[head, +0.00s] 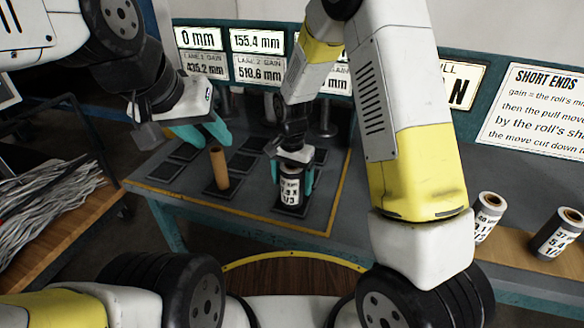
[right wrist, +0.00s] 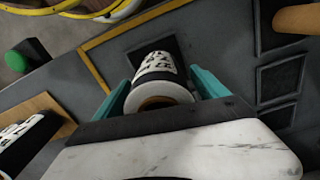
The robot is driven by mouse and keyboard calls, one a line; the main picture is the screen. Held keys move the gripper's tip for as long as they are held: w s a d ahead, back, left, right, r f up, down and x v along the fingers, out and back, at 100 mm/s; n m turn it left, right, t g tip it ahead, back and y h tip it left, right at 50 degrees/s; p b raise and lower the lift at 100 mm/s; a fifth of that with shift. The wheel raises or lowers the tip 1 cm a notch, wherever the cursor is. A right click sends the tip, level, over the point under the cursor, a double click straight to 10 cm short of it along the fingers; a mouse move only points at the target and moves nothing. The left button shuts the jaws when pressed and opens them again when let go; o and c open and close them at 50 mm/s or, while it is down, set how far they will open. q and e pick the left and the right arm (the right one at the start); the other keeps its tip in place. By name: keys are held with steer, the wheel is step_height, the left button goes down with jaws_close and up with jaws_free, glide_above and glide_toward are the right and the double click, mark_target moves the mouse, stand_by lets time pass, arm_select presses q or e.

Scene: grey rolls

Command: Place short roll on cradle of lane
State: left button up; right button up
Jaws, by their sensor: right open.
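A short roll with a white label (head: 290,190) stands upright on a dark square pad (head: 291,210) on the grey table. My right gripper (head: 294,178) is over it from above, with its teal fingers open on either side of it. In the right wrist view the roll (right wrist: 158,82) sits between the two teal fingers; contact cannot be told. My left gripper (head: 203,131) hangs empty over the back left of the table, its teal fingers apart. I cannot tell which part is the lane's cradle; metal posts (head: 326,120) stand under the display boards.
A bare brown core (head: 219,169) stands on a pad left of the roll. Other dark pads (head: 250,146) look empty. Two labelled rolls (head: 487,214) (head: 558,233) stand on a wooden strip at right. Display boards (head: 257,55) line the back. Grey strips (head: 45,200) lie at left.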

step_height(320, 180, up, 11)
steer(key=shift+r, duration=0.2)
steer(key=s+d+r+n+t+y, duration=0.1)
steer(key=s+d+r+n+t, duration=0.2)
steer(key=s+d+r, duration=0.4)
steer(key=s+d+r+n+t+y, duration=0.1)
steer(key=s+d+r+n+t, duration=0.2)
steer(key=s+d+r, duration=0.4)
steer(key=s+r, duration=0.2)
steer(key=s, duration=0.3)
steer(key=shift+s+r, duration=0.3)
steer(key=shift+d, duration=0.1)
